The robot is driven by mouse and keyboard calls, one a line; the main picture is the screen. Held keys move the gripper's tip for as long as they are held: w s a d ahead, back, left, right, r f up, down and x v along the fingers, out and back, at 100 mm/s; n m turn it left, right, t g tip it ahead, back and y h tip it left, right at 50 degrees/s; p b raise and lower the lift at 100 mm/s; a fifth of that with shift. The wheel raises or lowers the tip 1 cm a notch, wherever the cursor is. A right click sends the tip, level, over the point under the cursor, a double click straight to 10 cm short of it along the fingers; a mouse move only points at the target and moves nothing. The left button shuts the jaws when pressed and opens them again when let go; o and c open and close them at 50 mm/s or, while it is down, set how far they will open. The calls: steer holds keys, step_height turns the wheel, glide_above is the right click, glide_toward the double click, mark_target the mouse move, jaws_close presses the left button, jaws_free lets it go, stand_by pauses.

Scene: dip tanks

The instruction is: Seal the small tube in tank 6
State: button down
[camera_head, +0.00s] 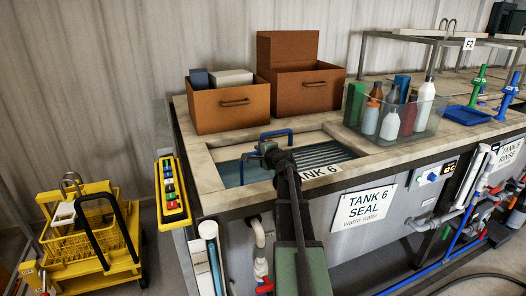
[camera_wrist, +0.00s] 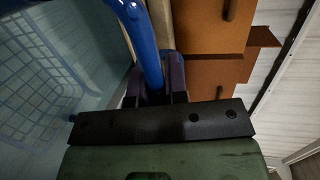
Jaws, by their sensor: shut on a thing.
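Tank 6 (camera_head: 222,178) is the water-filled basin at the near corner of the bench, signed "TANK 6 SEAL, warm water" (camera_head: 365,207). My gripper (camera_head: 266,153) is over it. In the wrist view its dark purple fingers (camera_wrist: 160,80) are shut on a blue bar-like handle (camera_wrist: 142,40). Blue handle parts (camera_head: 277,134) also show around the gripper in the head view. A pale blue mesh basket (camera_wrist: 40,62) shows at the left of the wrist view, in or over the water. Whether the handle joins it is hidden. I cannot make out the small tube.
Two brown boxes (camera_head: 229,107) (camera_head: 308,92) stand behind the tank. A clear bin of bottles (camera_head: 432,118) and a blue tray (camera_head: 467,115) are to its right. A yellow button panel (camera_head: 171,190) hangs at the left end. A yellow cart (camera_head: 92,236) stands on the floor.

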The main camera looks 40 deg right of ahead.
mark_target(254, 154)
steer(key=shift+w+a, duration=0.3)
steer(key=shift+a, duration=0.6)
steer(key=shift+w+a, duration=0.3)
steer(key=shift+a, duration=0.55)
steer(key=shift+s+d, duration=0.25)
steer(key=shift+d, duration=0.45)
steer(key=shift+s+d, duration=0.2)
steer(key=shift+d, duration=0.45)
